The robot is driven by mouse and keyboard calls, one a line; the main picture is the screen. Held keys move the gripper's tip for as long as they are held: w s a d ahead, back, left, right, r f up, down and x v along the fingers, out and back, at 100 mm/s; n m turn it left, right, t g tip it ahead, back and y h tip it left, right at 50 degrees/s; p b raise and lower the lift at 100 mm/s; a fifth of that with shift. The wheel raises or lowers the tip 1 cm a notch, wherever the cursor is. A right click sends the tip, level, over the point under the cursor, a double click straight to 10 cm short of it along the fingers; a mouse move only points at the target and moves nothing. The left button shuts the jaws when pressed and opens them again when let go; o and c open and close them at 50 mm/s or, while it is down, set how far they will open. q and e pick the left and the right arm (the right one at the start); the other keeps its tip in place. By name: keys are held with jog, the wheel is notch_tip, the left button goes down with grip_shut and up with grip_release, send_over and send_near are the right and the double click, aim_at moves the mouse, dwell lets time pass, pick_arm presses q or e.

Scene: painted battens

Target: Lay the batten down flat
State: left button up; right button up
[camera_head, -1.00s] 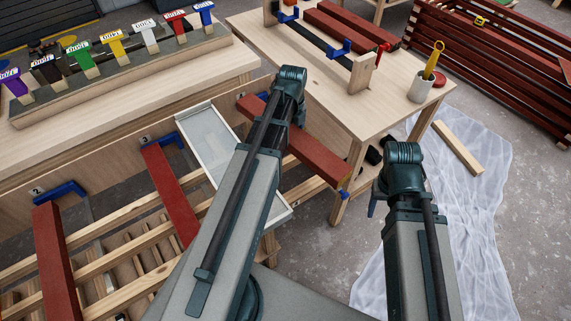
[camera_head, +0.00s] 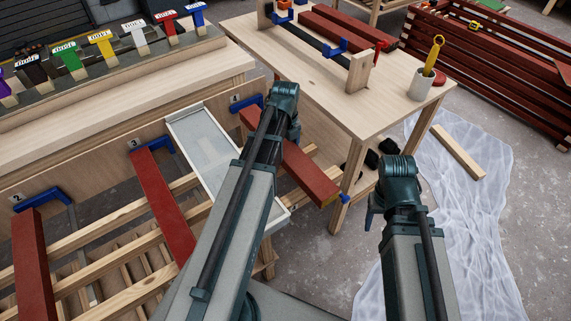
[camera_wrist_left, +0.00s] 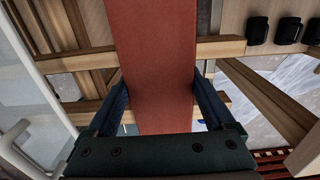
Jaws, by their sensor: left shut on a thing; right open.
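A red batten (camera_head: 308,172) slants across the rack at slot 4, running down to the right from the plank with the blue brackets. My left gripper (camera_wrist_left: 158,105) is shut on it; in the left wrist view the red batten (camera_wrist_left: 153,45) fills the space between the fingers. In the head view my left arm hides those fingers and part of the batten. I cannot tell whether the batten touches the rails. My right gripper (camera_head: 373,208) is open and empty, apart from the batten, and mostly hidden by its own wrist.
Two more red battens lie on the wooden rails (camera_head: 110,228) at slots 2 and 3. A grey-white tray (camera_head: 203,150) lies beside the held batten. Plastic sheeting (camera_head: 465,230) covers floor at right.

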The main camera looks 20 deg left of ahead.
pick_arm(q)
jog(key=shift+f, duration=0.15)
notch_tip(320, 180, down, 4)
jog(key=b, duration=0.3)
jog(key=shift+b, duration=0.3)
jog(key=o, duration=1.1)
